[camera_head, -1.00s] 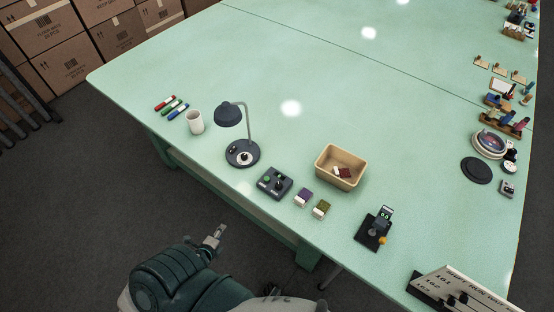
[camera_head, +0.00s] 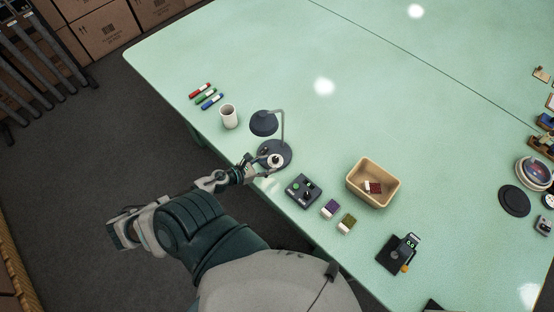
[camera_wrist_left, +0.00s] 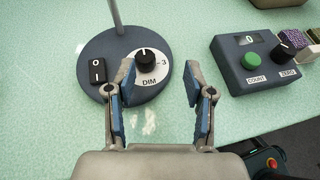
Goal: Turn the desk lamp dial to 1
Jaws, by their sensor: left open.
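The dark desk lamp (camera_head: 264,123) stands near the table's front edge, with its round base (camera_head: 285,149) partly covered by my left gripper (camera_head: 263,167). In the left wrist view, the base (camera_wrist_left: 98,48) carries a black dial (camera_wrist_left: 147,60) on a white plate marked DIM. A 3 shows to the dial's right; the other numbers cannot be read. A black 0/I rocker switch (camera_wrist_left: 97,70) sits to its left. My left gripper (camera_wrist_left: 161,92) is open, its fingers on the near side of the dial, the left fingertip over the plate's edge. The right gripper is not in view.
A dark counter box (camera_head: 304,191) with a green button stands right of the lamp. Beyond it are purple and olive blocks and a tan bin (camera_head: 373,183). A white cup (camera_head: 229,116) and several markers lie to the left. The table behind the lamp is clear.

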